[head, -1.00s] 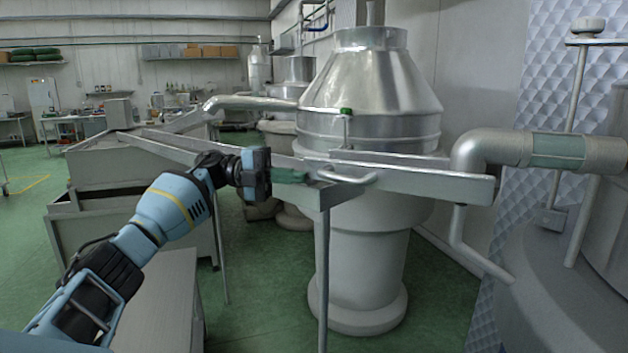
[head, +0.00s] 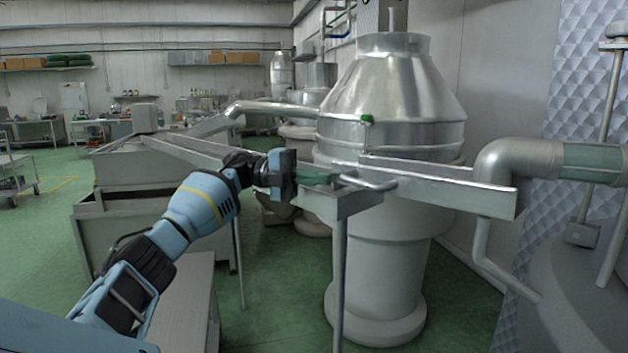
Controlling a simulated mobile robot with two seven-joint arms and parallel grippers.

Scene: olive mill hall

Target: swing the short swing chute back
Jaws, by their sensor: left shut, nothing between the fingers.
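The short swing chute (head: 450,184) is a grey metal trough in the head view. It runs from in front of the steel separator toward the pipe on the right. A bar handle (head: 376,185) sticks out at its left end, above a post-mounted support (head: 340,207). My left gripper (head: 318,178) comes in from the left and points right. Its fingers are shut with nothing between them. They are just left of the handle, over the support; whether they touch the handle I cannot tell. My right gripper is out of view.
The conical steel separator (head: 390,95) stands right behind the chute. A long channel (head: 185,150) and a metal tank (head: 120,165) lie to the left. A thick elbow pipe (head: 505,160) is at the right. The green floor (head: 280,290) is open below.

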